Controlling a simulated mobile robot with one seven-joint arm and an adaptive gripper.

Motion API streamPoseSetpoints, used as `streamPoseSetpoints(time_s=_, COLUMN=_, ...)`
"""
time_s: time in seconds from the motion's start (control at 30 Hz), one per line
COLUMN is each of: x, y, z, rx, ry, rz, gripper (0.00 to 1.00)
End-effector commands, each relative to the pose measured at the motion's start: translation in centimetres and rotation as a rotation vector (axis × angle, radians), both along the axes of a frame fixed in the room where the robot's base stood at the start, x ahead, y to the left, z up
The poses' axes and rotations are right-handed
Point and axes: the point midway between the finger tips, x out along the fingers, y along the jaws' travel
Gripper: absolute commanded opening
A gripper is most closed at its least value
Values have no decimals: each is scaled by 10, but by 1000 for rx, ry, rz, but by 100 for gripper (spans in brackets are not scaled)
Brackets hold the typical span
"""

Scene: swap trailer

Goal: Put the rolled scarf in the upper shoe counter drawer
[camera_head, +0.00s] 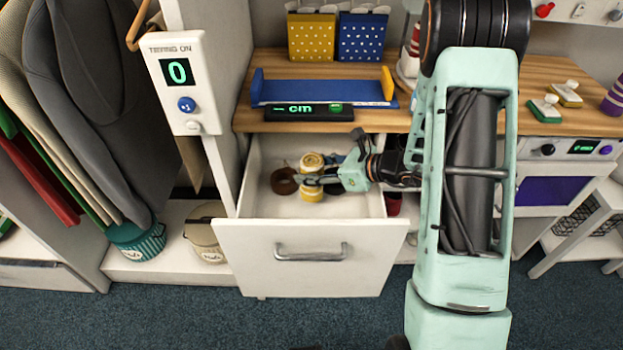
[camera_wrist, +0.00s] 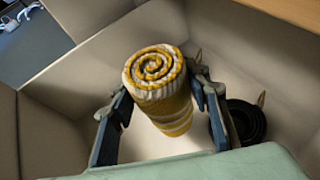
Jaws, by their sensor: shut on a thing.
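The rolled scarf (camera_head: 312,163) is a yellow and white striped roll with a spiral end. In the wrist view the scarf (camera_wrist: 158,85) stands between the two fingers of my gripper (camera_wrist: 163,110), which is shut on it. In the head view my gripper (camera_head: 322,179) reaches from the right into the open upper drawer (camera_head: 310,250) of the shoe counter. The scarf is within the drawer's walls. I cannot tell whether its lower end touches the drawer floor.
The wooden counter top (camera_head: 243,118) overhangs the drawer's back. A white post with a display (camera_head: 180,83) stands at the left.

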Motion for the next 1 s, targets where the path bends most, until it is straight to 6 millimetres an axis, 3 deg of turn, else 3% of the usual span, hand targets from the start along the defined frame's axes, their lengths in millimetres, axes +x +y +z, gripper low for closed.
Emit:
streamPoseSetpoints(time_s=0.2, x=1, y=1, z=-32, rx=0, ry=2, rz=1, gripper=18)
streamPoseSetpoints(time_s=0.57, x=1, y=1, z=-36, rx=0, ry=-1, rz=0, gripper=18)
streamPoseSetpoints(time_s=0.6, x=1, y=1, z=-35, rx=0, ry=-1, rz=0, gripper=46)
streamPoseSetpoints(time_s=0.7, x=1, y=1, z=-35, rx=-1, ry=0, rz=0, gripper=57)
streamPoseSetpoints(time_s=0.77, x=1, y=1, z=-35, rx=-1, ry=0, rz=0, gripper=61)
streamPoseSetpoints(time_s=1.0, x=1, y=1, z=-35, rx=-1, ry=0, rz=0, gripper=61)
